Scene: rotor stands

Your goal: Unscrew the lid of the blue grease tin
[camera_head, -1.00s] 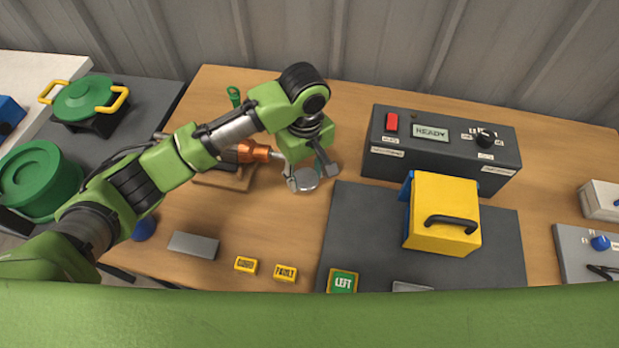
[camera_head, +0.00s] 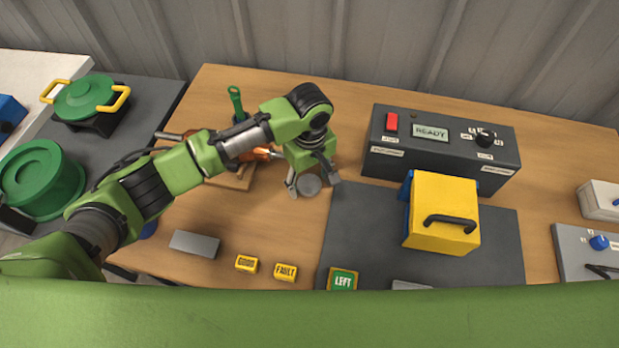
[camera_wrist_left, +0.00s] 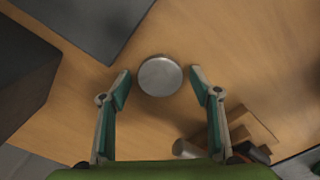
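A round silver-grey disc (camera_head: 310,185), which looks like a metal lid, lies flat on the wooden bench left of the dark mat. My left gripper (camera_head: 313,183) is above it with its fingers apart. In the left wrist view the disc (camera_wrist_left: 160,76) sits between the spread fingertips (camera_wrist_left: 160,82), with a gap on each side. A blue object (camera_head: 149,228) shows at the bench's left side, mostly hidden behind my left arm. I cannot tell whether it is the grease tin or whether it is open. My right gripper is not in view.
A wooden block with orange-handled tools (camera_head: 232,180) lies beneath my left forearm. A grey block (camera_head: 194,244) and yellow labels (camera_head: 285,272) lie at the front. A dark control box (camera_head: 440,150) and a yellow case (camera_head: 440,212) stand to the right.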

